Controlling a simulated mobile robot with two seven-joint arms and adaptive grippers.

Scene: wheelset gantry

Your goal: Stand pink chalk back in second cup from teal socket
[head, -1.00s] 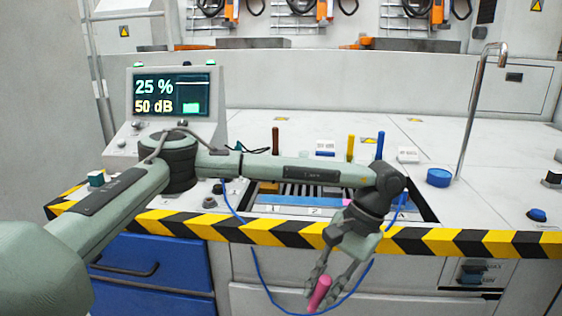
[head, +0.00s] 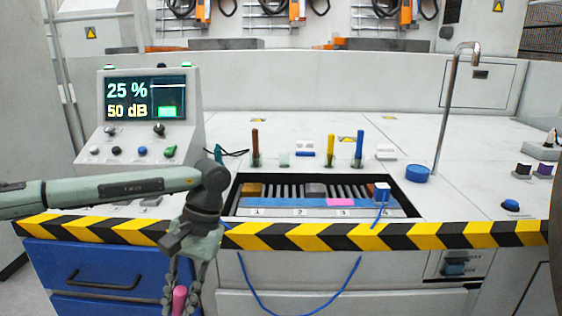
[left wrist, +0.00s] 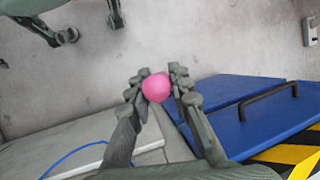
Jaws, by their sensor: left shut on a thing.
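My left gripper (head: 182,298) is shut on the pink chalk (head: 180,300), low in front of the counter's striped edge. In the left wrist view the chalk (left wrist: 156,87) shows end-on as a round pink face between the fingertips (left wrist: 158,84). A teal socket (head: 218,154) with a dark cable is on the counter beside the console. To its right is a row of small cups: one with a brown chalk (head: 255,148), a second cup (head: 284,159) that looks empty, one with a yellow chalk (head: 330,150), one with a blue chalk (head: 359,148). My right gripper is not in view.
A sunken slotted tray (head: 320,212) with numbered places lies between the cups and the striped edge (head: 400,237). A blue cable (head: 300,313) hangs over the front. A curved metal pipe (head: 447,115) and a blue knob (head: 416,174) stand right. Blue drawers (head: 105,263) are below left.

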